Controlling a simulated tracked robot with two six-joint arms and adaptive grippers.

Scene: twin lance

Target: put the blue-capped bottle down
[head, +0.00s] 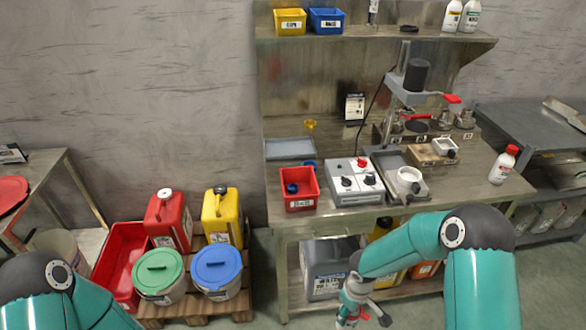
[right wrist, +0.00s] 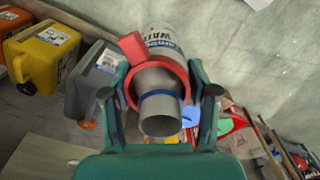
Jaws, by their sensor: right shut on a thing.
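In the right wrist view, my right gripper (right wrist: 160,88) is shut on a grey cylinder (right wrist: 160,118) with a red ring and tab, a thin blue band and a white labelled far part. I see no clear blue cap on it, so I cannot tell whether it is the blue-capped bottle. In the head view, my right gripper (head: 364,314) is low at the bottom edge, in front of the workbench (head: 450,207); what it holds is mostly out of frame there. My left gripper is out of view; only my left arm shows at lower left.
On the workbench stand a red bin (head: 300,196), a grey control box (head: 350,190), a press (head: 412,85) and a white bottle with a red cap (head: 503,166). Jerrycans and lidded buckets stand on a pallet (head: 180,312) at left. Canisters (head: 327,279) fill the lower shelf.

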